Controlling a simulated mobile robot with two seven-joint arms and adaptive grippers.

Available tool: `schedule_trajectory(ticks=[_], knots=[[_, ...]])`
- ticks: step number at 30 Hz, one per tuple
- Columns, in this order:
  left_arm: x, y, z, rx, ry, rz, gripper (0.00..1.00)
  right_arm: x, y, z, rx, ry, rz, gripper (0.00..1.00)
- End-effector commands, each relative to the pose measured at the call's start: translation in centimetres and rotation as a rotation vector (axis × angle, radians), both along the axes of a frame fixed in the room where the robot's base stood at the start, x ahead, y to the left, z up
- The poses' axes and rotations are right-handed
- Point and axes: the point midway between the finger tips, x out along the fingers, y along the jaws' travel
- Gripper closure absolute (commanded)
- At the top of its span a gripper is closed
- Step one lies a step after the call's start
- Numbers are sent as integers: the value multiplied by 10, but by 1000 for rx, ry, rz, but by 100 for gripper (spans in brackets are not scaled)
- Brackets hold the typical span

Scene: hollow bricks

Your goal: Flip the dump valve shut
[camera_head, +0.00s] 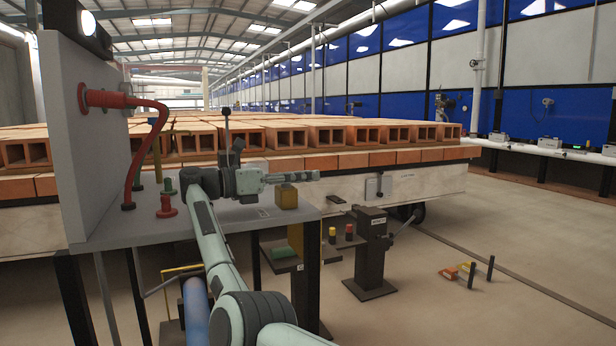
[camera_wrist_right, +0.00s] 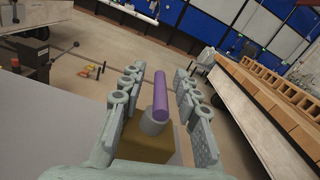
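The valve shows in the right wrist view as a brass-coloured block (camera_wrist_right: 146,143) with a grey collar (camera_wrist_right: 155,122) and a purple lever (camera_wrist_right: 160,97). The lever lies between the two fingers of my right gripper (camera_wrist_right: 157,76), with a gap on each side. The fingers are open. In the head view the brass block (camera_head: 287,195) stands at the right end of the grey console top (camera_head: 238,216). My right gripper (camera_head: 305,177) is just above it, pointing right, and hides the lever. My left gripper is not in view.
A red fitting (camera_head: 93,98) with a hose, a red button (camera_head: 166,206) and a black upright lever (camera_head: 227,135) are on the console. Behind it is a kiln car with hollow bricks (camera_head: 335,136). A dark pedestal (camera_head: 371,255) stands right; the floor beyond is mostly clear.

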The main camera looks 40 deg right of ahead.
Motion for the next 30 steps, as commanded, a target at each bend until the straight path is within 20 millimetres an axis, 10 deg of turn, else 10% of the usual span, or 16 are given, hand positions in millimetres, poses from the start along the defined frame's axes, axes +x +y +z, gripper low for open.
schedule_trajectory(ticks=[12,30], knots=[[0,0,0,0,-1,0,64,15,57,1,-1,-1,2,68],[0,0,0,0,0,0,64,15,58,2,-5,-3,-1,68]])
